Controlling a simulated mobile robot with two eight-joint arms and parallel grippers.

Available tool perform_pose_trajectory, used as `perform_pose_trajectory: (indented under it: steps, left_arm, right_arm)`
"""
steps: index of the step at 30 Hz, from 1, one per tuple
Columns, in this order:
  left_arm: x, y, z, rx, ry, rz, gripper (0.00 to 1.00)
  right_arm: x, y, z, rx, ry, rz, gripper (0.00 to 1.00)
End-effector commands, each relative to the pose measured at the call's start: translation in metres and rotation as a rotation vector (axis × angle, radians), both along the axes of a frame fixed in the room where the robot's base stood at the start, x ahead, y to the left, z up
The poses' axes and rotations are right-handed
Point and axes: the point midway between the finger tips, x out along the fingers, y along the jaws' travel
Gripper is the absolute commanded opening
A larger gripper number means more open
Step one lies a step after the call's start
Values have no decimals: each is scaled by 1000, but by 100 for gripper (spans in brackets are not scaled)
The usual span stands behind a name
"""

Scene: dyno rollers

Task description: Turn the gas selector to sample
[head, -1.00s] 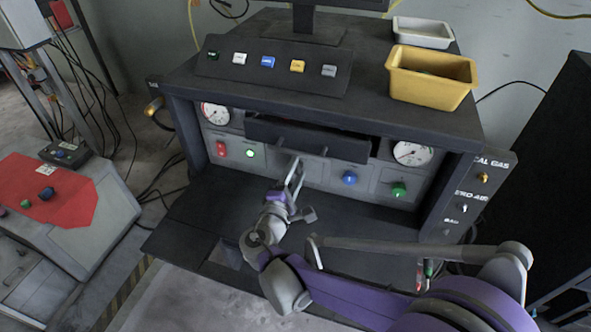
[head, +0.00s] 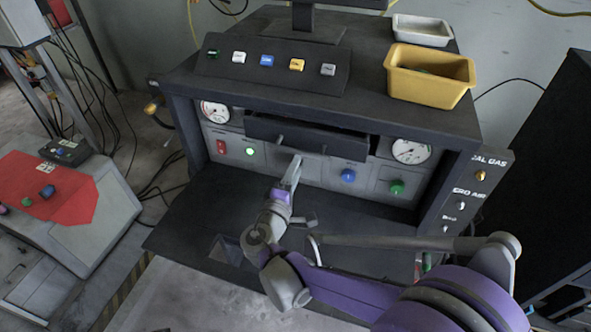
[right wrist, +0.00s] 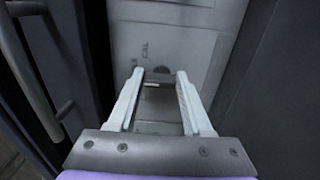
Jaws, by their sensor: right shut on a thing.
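My right gripper (head: 297,160) reaches to the console's front panel, between the lit green button and the blue knob. In the head view the gripper hides this knob. Which way its pointer faces cannot be made out. My left gripper is not in view.
A dark drawer front with handles (head: 306,137) juts out above the gripper. A blue knob (head: 348,175) and a green knob (head: 396,187) sit to its right, a red switch (head: 221,146) and lit green button (head: 250,152) to its left.

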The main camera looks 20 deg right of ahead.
Motion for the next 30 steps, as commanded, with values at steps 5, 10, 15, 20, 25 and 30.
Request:
perform_pose_trajectory:
  steps: [5, 10, 15, 20, 25, 30]
  left_arm:
    - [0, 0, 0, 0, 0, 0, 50]
    - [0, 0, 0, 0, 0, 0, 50]
    - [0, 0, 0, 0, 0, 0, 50]
    - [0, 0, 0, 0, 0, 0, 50]
    - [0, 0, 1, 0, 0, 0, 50]
    - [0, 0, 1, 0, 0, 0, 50]
  right_arm:
    - [0, 0, 0, 1, 1, 1, 64]
    - [0, 0, 0, 0, 1, 0, 80]
    - [0, 0, 0, -1, 1, 0, 80]
    - [-8, 6, 0, -1, 1, 1, 80]
    - [-33, 24, 0, -1, 1, 5, 80]
    - [-62, 44, 0, 1, 1, 6, 80]
